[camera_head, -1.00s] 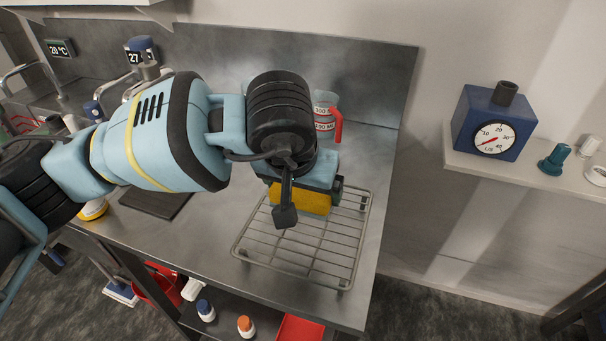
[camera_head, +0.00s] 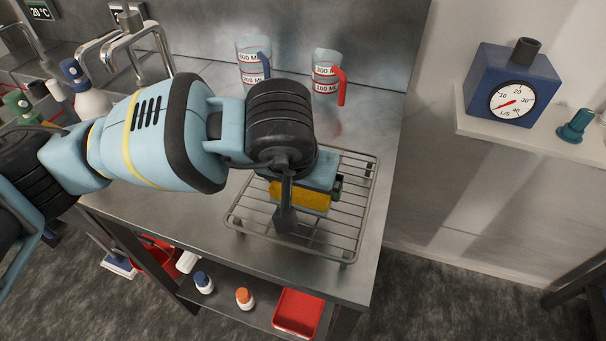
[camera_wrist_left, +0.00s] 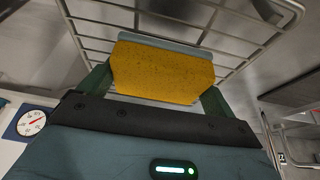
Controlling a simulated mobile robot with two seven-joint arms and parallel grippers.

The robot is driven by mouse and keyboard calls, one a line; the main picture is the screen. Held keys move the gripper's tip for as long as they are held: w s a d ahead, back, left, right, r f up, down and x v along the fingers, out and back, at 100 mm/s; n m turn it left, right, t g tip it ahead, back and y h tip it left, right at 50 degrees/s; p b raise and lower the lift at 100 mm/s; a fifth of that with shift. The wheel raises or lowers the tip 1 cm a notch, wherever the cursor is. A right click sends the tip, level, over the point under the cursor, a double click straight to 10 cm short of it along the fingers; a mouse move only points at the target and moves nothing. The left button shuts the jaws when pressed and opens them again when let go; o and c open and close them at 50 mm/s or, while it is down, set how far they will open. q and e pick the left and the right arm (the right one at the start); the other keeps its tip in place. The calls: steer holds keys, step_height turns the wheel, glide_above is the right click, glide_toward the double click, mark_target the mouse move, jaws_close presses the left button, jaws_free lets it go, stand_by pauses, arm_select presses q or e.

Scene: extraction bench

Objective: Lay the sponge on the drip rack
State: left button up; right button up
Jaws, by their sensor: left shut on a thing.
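The yellow sponge (camera_head: 300,196) is over the wire drip rack (camera_head: 352,232) on the steel bench. My left gripper (camera_head: 306,187) is shut on it. In the left wrist view the sponge (camera_wrist_left: 160,73), with a thin blue-grey layer along its far side, sits between the two green fingers of the gripper (camera_wrist_left: 157,90). The rack's bars (camera_wrist_left: 230,40) show beyond it. I cannot tell whether the sponge touches the bars. My left arm hides part of the rack's back left. My right gripper is not in view.
Two measuring jugs (camera_head: 326,75) (camera_head: 252,62) stand behind the rack. Taps and bottles (camera_head: 88,98) are at the left. A blue dial gauge (camera_head: 510,88) is on the right wall shelf. A red tray (camera_head: 297,312) lies below the bench.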

arm_select(q)
steer(key=shift+f, duration=0.15)
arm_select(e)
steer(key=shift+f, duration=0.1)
arm_select(q)
steer(key=o, duration=0.6)
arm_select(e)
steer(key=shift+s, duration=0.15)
arm_select(q)
steer(key=shift+r+p, duration=1.95)
steer(key=shift+r, duration=3.4)
step_height(320, 180, up, 5)
steer(key=shift+r+p, duration=0.2)
steer(key=shift+p, duration=0.6)
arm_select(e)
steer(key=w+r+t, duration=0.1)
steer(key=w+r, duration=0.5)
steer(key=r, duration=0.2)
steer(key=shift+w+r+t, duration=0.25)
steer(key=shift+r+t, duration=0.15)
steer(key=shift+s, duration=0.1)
arm_select(q)
steer(key=shift+f, duration=0.1)
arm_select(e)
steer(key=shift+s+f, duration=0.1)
